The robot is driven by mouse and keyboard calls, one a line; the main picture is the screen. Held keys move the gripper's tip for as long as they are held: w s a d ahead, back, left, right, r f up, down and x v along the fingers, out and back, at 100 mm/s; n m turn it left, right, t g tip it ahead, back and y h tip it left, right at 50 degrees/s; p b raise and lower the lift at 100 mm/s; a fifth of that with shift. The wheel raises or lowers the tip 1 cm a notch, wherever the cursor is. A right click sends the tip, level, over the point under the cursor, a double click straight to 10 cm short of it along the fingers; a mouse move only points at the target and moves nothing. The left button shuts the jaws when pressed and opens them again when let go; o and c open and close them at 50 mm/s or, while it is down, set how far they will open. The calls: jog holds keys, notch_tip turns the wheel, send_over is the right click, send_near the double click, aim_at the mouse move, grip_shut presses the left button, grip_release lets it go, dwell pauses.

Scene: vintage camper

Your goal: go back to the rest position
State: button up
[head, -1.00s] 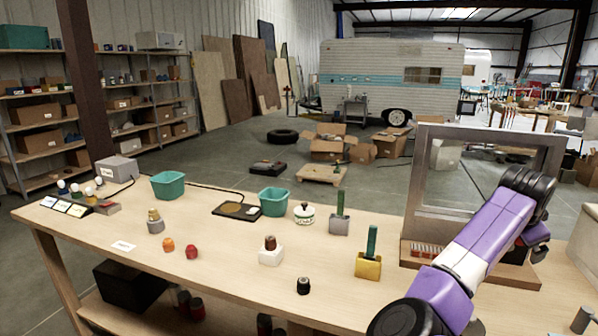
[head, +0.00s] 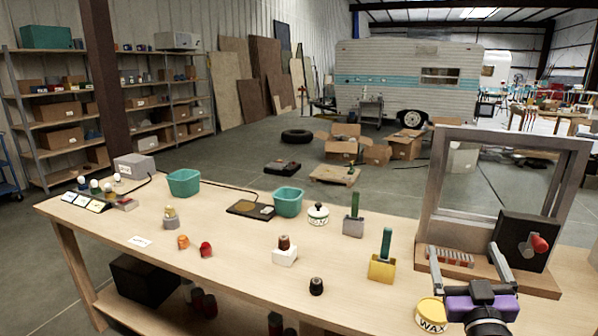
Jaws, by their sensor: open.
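My gripper (head: 466,254) is at the lower right of the head view, at the right part of the workbench (head: 130,226). Its two grey fingers are spread wide and point away from me, with nothing between them. Its purple body (head: 483,303) is at the bottom of the picture, just right of a yellow WAX tin (head: 431,314). The fingers are in front of the metal frame's wooden base; I cannot tell whether they touch it. The rest of my arm is mostly out of view.
A metal window frame (head: 437,180) stands behind my gripper, with a black panel with a red knob (head: 523,240) at its right. A yellow block with a green handle (head: 382,267), a black knob (head: 316,286) and teal bins (head: 288,202) stand to the left.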

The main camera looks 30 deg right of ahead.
jog(key=s+a+f+n+t+y, duration=0.1)
jog(key=s+a+f+n+y, duration=0.3)
jog(key=a, duration=0.7)
jog(key=s+a+f+n+t+y, duration=0.2)
jog(key=s+a+f+y, duration=0.3)
jog(key=a, duration=0.5)
jog(key=s+a+f+g+y, duration=0.2)
jog(key=s+a, duration=0.4)
jog(key=s, duration=0.3)
jog(key=s+a+f+g+y, duration=0.2)
jog(key=s+a+f, duration=0.2)
jog(key=s, duration=0.5)
jog(key=shift+s+a+f+m+g, duration=0.3)
jog(key=shift+s+a+m+g, duration=0.1)
jog(key=shift+a, duration=0.65)
